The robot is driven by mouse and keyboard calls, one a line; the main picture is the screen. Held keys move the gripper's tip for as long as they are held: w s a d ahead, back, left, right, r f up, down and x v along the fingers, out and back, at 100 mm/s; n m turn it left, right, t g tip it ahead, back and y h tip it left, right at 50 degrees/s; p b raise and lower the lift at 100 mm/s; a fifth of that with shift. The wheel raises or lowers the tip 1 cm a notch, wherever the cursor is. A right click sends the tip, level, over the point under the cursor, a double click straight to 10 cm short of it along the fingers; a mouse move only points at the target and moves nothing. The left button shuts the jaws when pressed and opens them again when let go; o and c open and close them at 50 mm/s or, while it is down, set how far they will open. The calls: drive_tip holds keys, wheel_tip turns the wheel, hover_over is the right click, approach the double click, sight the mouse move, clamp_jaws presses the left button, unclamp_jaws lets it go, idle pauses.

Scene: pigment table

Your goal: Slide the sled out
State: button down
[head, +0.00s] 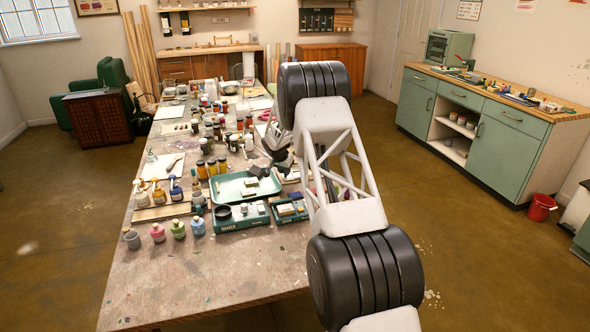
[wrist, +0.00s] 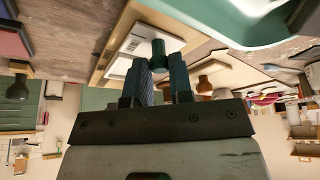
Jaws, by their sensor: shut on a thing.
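In the wrist view, a dark green upright knob (wrist: 158,50) shows at the tips of my gripper (wrist: 163,72). The two fingers are closed around it. The knob stands over a pale flat piece (wrist: 128,45) set in a light wooden frame (wrist: 108,43); this looks like the sled, though its join to the knob is hidden. In the head view my gripper (head: 276,164) is low over the table, just beyond the green tray (head: 225,195). There the knob and sled are hidden or too small to tell.
The tray's pale green rim (wrist: 215,25) lies close by in the wrist view. A dark green box (head: 238,222) and small jars (head: 178,229) stand at the near side. Several bottles (head: 215,165) crowd the left. The near end of the table (head: 190,280) is clear.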

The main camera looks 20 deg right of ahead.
drive_tip(key=shift+a, duration=0.75)
drive_tip(key=c, duration=1)
unclamp_jaws()
drive_tip(key=shift+r, duration=0.1)
drive_tip(key=v, duration=0.7)
drive_tip(key=shift+s+r, duration=0.15)
drive_tip(key=shift+r, duration=0.05)
